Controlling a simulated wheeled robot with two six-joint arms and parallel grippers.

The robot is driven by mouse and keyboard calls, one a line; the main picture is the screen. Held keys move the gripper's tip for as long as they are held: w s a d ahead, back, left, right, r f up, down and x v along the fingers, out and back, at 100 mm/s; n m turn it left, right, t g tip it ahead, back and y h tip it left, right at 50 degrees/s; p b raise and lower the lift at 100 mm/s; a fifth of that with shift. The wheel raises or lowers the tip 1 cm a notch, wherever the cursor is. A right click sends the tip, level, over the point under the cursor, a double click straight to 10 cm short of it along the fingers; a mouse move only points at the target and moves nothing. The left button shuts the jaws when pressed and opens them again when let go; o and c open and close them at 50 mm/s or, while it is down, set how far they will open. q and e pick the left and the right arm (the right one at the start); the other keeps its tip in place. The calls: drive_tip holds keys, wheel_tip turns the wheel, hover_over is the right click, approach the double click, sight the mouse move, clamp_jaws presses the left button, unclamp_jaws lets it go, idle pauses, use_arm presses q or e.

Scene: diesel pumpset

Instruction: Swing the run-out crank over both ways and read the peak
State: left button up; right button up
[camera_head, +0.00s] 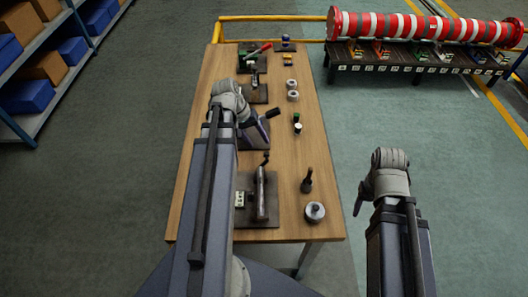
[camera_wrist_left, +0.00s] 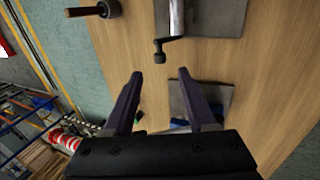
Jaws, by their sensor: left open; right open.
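A device with a grey cylindrical body (camera_head: 261,196) and a small black-knobbed crank (camera_head: 265,158) stands on a dark plate (camera_head: 262,222) at the near end of the wooden table. I take it for the run-out crank. In the left wrist view its black knob (camera_wrist_left: 160,56) hangs from the crank arm, ahead of the fingertips and apart from them. My left gripper (camera_head: 262,132) is over the table beyond this device; in the wrist view its two purple fingers (camera_wrist_left: 160,88) are spread and empty. My right gripper (camera_head: 362,204) is off the table's right side, its fingers partly hidden. I cannot read any dial.
A black-handled tool (camera_head: 307,181) and a round metal piece (camera_head: 315,211) stand at the table's near right. Metal rings (camera_head: 292,90) and a small green-topped item (camera_head: 297,124) lie farther back. More plate-mounted devices (camera_head: 255,88) stand beyond my left gripper. Shelving (camera_head: 50,70) is at left.

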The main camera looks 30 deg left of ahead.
sight(265, 153)
use_arm(q)
drive_tip(key=b+x, duration=0.5)
drive_tip(key=x, duration=0.2)
drive_tip(key=shift+b, duration=0.4)
drive_tip(key=shift+r, duration=0.1)
clamp_jaws()
